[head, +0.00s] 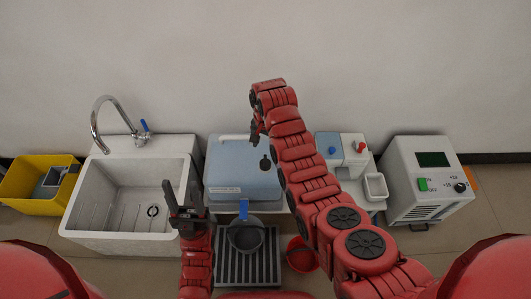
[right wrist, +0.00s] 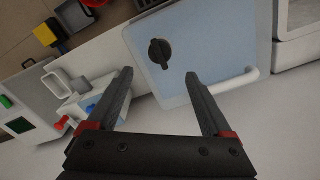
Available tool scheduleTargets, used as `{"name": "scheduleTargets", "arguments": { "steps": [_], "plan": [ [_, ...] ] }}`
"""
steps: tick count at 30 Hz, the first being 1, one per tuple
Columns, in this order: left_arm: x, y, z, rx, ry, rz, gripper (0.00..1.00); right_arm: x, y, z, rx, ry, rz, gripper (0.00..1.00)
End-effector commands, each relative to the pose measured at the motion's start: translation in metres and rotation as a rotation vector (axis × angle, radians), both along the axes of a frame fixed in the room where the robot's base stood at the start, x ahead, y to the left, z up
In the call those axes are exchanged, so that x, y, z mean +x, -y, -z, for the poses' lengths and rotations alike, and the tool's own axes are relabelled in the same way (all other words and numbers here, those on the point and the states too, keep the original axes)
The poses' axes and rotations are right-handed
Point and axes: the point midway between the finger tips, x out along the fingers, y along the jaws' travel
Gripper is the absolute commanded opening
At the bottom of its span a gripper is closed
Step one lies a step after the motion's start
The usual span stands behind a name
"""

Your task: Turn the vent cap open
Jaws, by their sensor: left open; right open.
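The vent cap (head: 265,163) is a dark round knob with a raised grip bar, on top of a light blue box (head: 235,175). In the right wrist view the vent cap (right wrist: 160,53) shows clearly, on the blue lid (right wrist: 200,35), beyond the fingertips. My right gripper (head: 257,128) is open and empty, near the back of the box and apart from the cap; its two dark fingers (right wrist: 167,78) spread widely in the wrist view. My left gripper (head: 186,203) is open and empty, low between the sink and the box.
A white sink (head: 80,215) with a tap stands left, a yellow bin (head: 22,190) beyond it. A dark pot (head: 246,237) sits on a grey rack in front of the box. A red bucket (head: 300,262), a dispenser with blue and red knobs (head: 354,142) and a control unit (head: 405,165) are right.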

Motion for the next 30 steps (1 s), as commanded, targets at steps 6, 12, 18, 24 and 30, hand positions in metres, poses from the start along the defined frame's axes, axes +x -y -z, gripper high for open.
{"name": "scheduleTargets", "arguments": {
  "steps": [6, 12, 18, 24, 30],
  "plan": [
    [0.000, 0.000, -0.005, 0.000, 0.000, 0.000, 0.50, 0.001, -0.001, -0.053, 0.002, 0.005, 0.000, 0.84],
    [0.000, 0.000, -0.026, 0.000, 0.000, 0.000, 0.50, -0.001, -0.001, -0.076, 0.000, -0.002, -0.001, 0.84],
    [0.000, 0.000, -0.027, 0.000, 0.000, 0.000, 0.50, -0.001, 0.000, -0.077, -0.001, -0.003, -0.001, 0.84],
    [0.000, 0.000, -0.026, 0.000, 0.000, 0.000, 0.50, -0.001, 0.000, -0.077, 0.000, -0.002, 0.000, 0.84],
    [0.000, 0.000, -0.026, 0.000, 0.000, 0.000, 0.50, 0.000, 0.000, -0.077, 0.000, -0.001, -0.001, 0.84]
  ]
}}
